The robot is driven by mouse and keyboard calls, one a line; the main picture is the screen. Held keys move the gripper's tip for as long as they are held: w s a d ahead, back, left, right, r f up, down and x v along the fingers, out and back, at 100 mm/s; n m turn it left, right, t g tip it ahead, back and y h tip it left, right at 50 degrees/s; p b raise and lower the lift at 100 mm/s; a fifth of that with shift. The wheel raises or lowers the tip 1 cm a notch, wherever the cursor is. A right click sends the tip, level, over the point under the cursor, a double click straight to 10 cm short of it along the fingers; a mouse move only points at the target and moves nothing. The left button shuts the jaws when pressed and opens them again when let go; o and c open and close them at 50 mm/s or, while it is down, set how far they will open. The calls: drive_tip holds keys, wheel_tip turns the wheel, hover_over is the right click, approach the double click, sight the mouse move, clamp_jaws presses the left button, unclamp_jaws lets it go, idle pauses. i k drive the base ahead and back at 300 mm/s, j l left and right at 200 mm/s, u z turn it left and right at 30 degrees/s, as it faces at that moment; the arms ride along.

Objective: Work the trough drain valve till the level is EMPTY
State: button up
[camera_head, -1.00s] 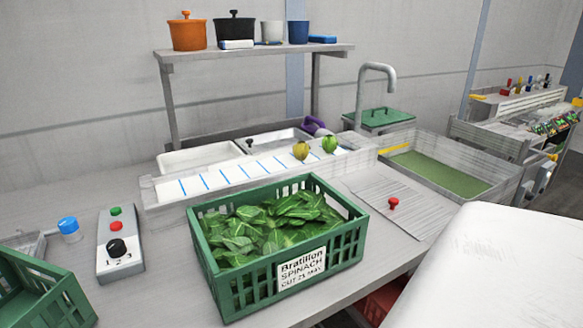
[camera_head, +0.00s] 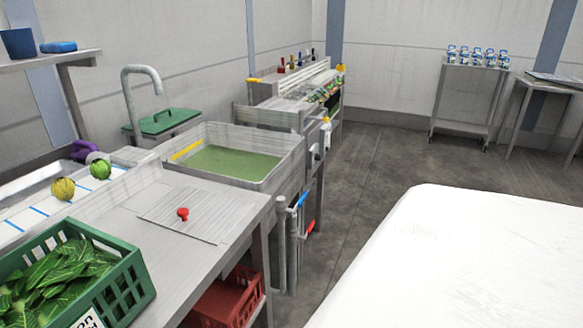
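The trough (camera_head: 285,163) is a grey metal basin right of the spinach crate, with murky green water (camera_head: 235,162) in it. A yellow strip (camera_head: 187,150) lies along its inner left wall. Grey pipes (camera_head: 281,235) with a blue handle (camera_head: 302,199) and a red handle (camera_head: 311,227) stand at the trough's near right side; I cannot tell which of them is the drain valve. A red knob (camera_head: 183,213) sits on a flat plate on the counter in front of the trough. No level reading is legible. My gripper is not in view.
A green crate of spinach (camera_head: 125,285) stands at the lower left. A red crate (camera_head: 228,302) is under the counter. Grey floor (camera_head: 375,165) is open to the right, with a cart (camera_head: 465,95) at the back.

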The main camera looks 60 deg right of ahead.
sight(311, 227)
drive_tip(key=j+z, duration=0.1)
drive_tip(key=z, duration=1.2)
drive_tip(key=k+l, duration=0.05)
